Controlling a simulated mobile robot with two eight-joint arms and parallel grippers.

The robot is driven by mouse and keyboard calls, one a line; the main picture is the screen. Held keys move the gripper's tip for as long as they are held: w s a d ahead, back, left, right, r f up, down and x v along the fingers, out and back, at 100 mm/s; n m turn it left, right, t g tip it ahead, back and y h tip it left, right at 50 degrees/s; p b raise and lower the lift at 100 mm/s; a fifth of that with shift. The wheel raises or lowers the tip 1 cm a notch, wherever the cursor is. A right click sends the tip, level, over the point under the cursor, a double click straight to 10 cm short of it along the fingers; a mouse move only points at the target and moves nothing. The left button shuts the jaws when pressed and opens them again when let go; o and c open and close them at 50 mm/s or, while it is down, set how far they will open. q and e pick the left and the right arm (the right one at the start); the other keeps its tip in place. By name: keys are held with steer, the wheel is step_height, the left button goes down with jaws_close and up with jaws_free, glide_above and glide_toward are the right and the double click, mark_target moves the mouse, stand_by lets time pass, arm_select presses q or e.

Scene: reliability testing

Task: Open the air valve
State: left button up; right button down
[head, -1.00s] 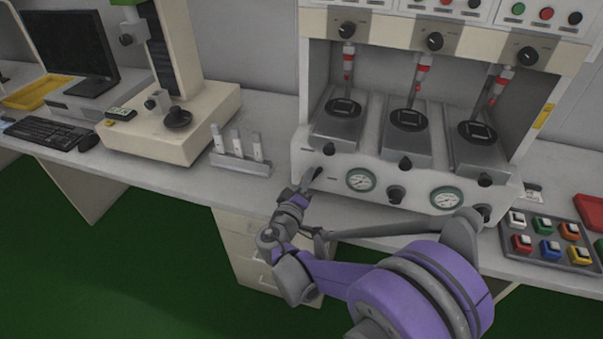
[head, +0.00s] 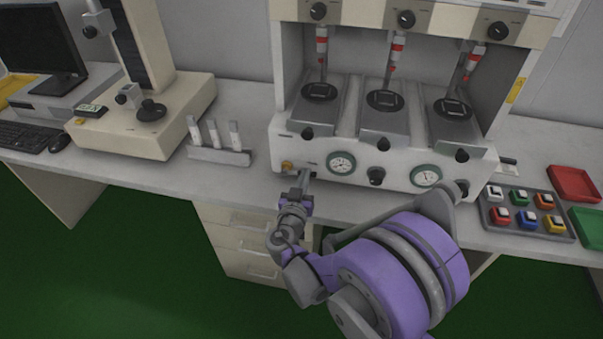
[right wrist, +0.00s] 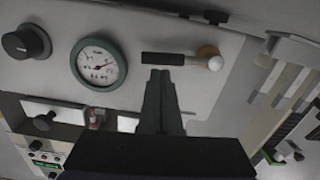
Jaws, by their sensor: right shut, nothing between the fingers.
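The air valve shows in the head view as a small brass-coloured fitting (head: 287,166) at the lower left of the white machine front. In the right wrist view it has a pale, brass-edged knob (right wrist: 211,58) and a dark flat handle (right wrist: 163,59) stretching left from it, level in that picture. My right gripper (head: 304,173) is just right of the brass fitting. In the right wrist view its fingers (right wrist: 160,74) are shut and empty, with the tips at the handle's lower edge. I cannot tell whether they touch it. My left gripper is not in view.
A round gauge (head: 341,163) and a black knob (head: 377,175) sit right of the valve on the machine front. A rack of white vials (head: 220,154) stands to the left on the bench. A coloured button box (head: 526,214) is at the right.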

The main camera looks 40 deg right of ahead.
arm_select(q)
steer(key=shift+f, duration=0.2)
arm_select(e)
steer(key=shift+s+d+f, duration=0.1)
steer(key=shift+f, duration=0.35)
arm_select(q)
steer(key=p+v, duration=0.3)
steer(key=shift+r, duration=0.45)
arm_select(e)
steer(key=s+a+r, duration=0.4)
steer(key=s+a, duration=0.3)
steer(key=a, duration=0.1)
steer(key=shift+r, duration=0.2)
